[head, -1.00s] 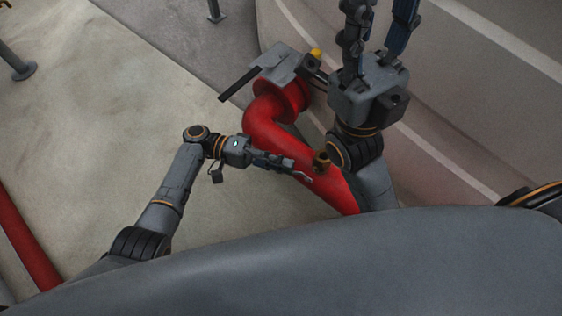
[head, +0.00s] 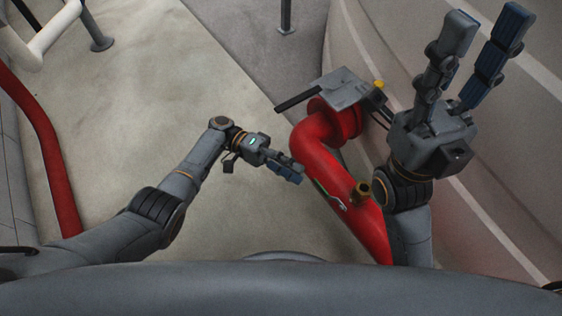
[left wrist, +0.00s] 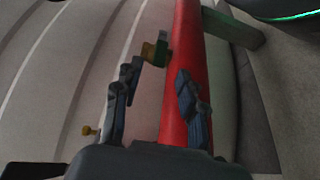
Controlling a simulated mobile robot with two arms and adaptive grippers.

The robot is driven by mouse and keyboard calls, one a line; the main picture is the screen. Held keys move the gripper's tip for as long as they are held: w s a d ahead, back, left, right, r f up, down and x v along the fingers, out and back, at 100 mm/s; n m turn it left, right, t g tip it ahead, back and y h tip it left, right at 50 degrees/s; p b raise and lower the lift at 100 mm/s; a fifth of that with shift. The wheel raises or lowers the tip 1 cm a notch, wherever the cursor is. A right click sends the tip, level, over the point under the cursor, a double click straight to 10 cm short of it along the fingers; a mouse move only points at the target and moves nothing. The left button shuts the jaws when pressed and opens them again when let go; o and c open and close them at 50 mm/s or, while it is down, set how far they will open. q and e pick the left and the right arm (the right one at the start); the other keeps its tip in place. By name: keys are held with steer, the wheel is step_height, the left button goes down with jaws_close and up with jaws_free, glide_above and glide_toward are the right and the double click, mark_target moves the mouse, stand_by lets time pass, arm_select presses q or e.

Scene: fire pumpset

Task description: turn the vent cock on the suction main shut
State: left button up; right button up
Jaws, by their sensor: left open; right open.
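The red suction main (head: 321,161) runs down from a bend toward my body. The brass vent cock (head: 361,192) stands on its right side. A thin pale piece (head: 340,204), seemingly its lever, lies along the pipe left of the cock. My left gripper (head: 292,172) is open and empty, just left of the pipe and apart from the cock. In the left wrist view the cock (left wrist: 161,49) shows beyond the fingers, with the main (left wrist: 184,50) between and beyond them. My right gripper (head: 487,22) is open and empty, raised right of the pipe.
A grey valve box with a dark bar (head: 338,88) and a yellow knob (head: 379,84) sit at the pipe's far end. A pale curved wall (head: 520,170) closes the right. Another red pipe (head: 52,160) runs at left. Floor between is clear.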

arm_select(q)
steer(key=shift+v, duration=2)
